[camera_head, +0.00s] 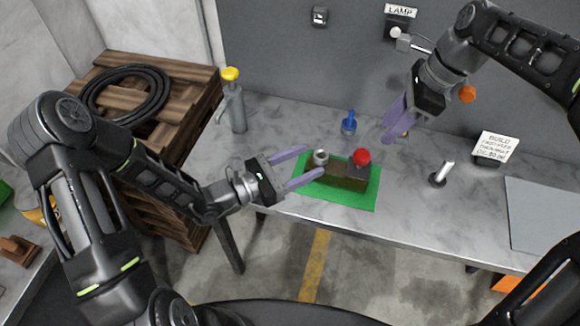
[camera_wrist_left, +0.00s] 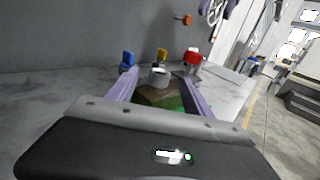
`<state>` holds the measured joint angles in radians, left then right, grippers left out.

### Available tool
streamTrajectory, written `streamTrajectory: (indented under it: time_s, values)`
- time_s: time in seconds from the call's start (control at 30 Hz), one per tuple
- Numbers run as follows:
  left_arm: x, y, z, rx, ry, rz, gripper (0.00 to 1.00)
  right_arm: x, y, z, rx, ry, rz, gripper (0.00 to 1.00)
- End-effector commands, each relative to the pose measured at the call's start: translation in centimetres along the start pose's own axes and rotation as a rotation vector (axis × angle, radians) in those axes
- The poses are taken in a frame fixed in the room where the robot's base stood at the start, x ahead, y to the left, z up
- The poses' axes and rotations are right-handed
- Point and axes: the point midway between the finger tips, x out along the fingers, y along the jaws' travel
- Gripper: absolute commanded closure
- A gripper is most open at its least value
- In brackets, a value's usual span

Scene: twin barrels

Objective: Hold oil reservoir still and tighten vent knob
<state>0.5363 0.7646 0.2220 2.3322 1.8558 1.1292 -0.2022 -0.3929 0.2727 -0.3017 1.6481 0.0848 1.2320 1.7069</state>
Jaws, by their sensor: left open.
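A brown block (camera_head: 338,179) lies on a green mat (camera_head: 362,197) on the table. A grey ring-topped cylinder (camera_head: 321,157) stands at its left end and a red knob (camera_head: 362,157) on a grey base at its right end. I cannot tell which part is the reservoir or vent knob. My left gripper (camera_head: 313,162) is open at the block's left; in the left wrist view the cylinder (camera_wrist_left: 160,76) shows between its fingers, with the red knob (camera_wrist_left: 192,57) right of them. Contact is unclear. My right gripper (camera_head: 390,130) is above the table behind the red knob, its jaw gap unclear.
A yellow-topped grey pump (camera_head: 233,98) stands back left. A white-topped lever (camera_head: 442,174) and a sign (camera_head: 495,146) are right. An orange knob (camera_head: 467,94) is beside my right arm.

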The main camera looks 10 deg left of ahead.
Motion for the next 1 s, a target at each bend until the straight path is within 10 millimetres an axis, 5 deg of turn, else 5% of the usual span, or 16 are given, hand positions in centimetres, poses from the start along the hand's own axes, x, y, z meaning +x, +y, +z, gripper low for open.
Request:
streamTrajectory:
  time_s: [0.2,0.53,1.0]
  values:
    - [2.3,0.0,0.0,0.000,0.000,-0.001,0.41,0.0,0.0,0.0,0.000,0.000,0.000,0.64]
    - [2.5,0.0,0.0,0.000,0.000,0.000,0.42,0.0,0.0,0.0,0.000,0.000,0.000,0.64]
    - [2.5,0.0,0.0,0.000,0.000,0.000,0.80,0.0,0.0,0.0,0.000,0.000,0.000,0.64]
